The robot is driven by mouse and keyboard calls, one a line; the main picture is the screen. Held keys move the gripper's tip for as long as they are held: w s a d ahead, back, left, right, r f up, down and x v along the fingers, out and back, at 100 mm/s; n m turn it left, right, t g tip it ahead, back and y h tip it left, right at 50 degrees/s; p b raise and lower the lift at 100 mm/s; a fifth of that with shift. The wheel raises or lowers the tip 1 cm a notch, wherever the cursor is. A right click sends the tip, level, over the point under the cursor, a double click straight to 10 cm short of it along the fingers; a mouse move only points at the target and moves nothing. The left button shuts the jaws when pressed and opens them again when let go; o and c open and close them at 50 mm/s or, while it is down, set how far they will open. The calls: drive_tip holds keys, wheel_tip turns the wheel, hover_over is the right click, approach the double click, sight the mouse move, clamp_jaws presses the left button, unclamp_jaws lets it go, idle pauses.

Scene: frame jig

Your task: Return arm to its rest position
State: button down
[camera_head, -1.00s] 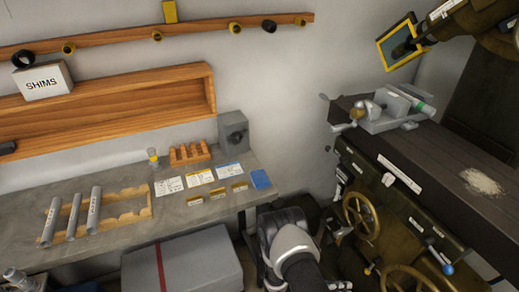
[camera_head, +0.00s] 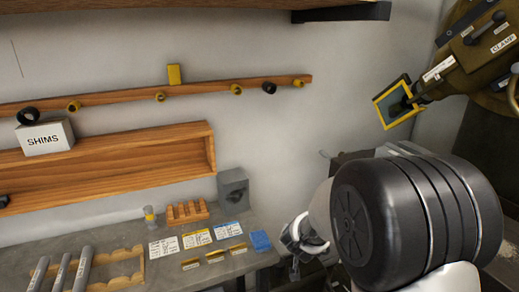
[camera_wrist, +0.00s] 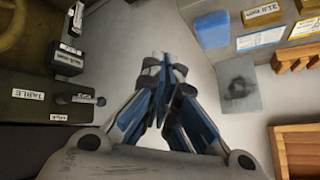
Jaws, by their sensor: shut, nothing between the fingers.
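My gripper (camera_wrist: 160,68) shows in the wrist view with its blue-and-grey fingers drawn together and nothing between them. It hangs in open air, apart from the bench and the machine. In the head view my arm fills the lower right, with a large black joint in front and a smaller white-and-black part left of it. The fingers cannot be made out clearly there.
A wall shelf (camera_head: 110,165) holds the SHIMS box (camera_head: 45,138). A machine with a yellow-framed screen (camera_head: 397,103) stands right, partly hidden.

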drive_tip(key=s+a+r+n+g+y, duration=0.1)
drive_tip(key=s+a+r+n+y, duration=0.2)
drive_tip(key=s+r, duration=1.05)
drive_tip(key=s+d+g+h, duration=0.1)
drive_tip(key=s+d, duration=0.2)
drive_tip(key=s, duration=0.8)
drive_tip(key=s+d+r+n+g+h, duration=0.1)
drive_tip(key=s+d, duration=0.3)
drive_tip(key=s, duration=0.7)
drive_tip(key=shift+s+g, duration=0.25)
drive_tip(key=shift+g, duration=0.15)
drive_tip(key=shift+r, duration=0.15)
